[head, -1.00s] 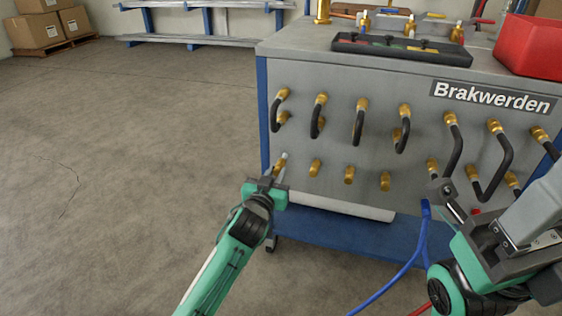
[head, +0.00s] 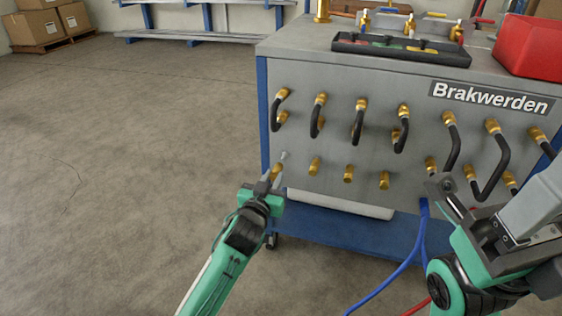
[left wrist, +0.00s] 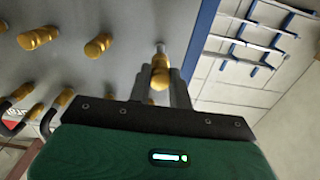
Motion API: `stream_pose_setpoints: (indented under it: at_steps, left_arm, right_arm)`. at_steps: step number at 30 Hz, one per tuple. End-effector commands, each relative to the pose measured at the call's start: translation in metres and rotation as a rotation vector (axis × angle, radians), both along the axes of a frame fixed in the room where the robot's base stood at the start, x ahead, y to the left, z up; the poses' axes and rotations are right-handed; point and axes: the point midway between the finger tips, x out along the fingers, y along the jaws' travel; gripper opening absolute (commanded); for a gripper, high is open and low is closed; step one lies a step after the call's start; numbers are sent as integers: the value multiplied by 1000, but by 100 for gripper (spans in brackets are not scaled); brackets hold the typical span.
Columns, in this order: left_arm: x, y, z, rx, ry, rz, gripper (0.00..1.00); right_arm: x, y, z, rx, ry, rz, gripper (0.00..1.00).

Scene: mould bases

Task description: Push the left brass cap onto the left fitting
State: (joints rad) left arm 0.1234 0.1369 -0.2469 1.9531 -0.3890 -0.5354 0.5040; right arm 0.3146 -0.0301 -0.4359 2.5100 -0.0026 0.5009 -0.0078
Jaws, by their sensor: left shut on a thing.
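The left brass cap (head: 277,172) is at the left end of the lower row on the grey panel. My left gripper (head: 272,180) is shut on it, with one finger on each side in the left wrist view (left wrist: 161,84). The brass cap (left wrist: 160,77) shows between the fingertips there. A thin silver piece (head: 284,156) shows just beyond the cap; I cannot tell if it is the left fitting or how far the cap sits on it. My right gripper (head: 447,188) hangs before the panel's right part; its jaw opening is unclear.
The lower row has more brass pieces (head: 314,166) close to the right. Black bent hoses (head: 358,122) with brass ends stick out above. A dark tray (head: 400,48) and a red box (head: 530,45) stand on the cart top. Floor to the left is clear.

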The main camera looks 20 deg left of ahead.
Motion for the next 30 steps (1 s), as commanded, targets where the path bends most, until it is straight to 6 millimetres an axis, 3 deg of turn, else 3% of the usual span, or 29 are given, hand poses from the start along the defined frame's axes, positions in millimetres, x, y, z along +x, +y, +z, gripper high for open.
stream_pose_setpoints:
  at_steps: [21,30]
  left_arm:
    - [-53,2,1,-1,1,0,0]
    - [-60,2,1,0,-1,0,0]
  right_arm:
    - [0,0,26,0,0,0,57]
    - [0,0,28,0,0,0,57]
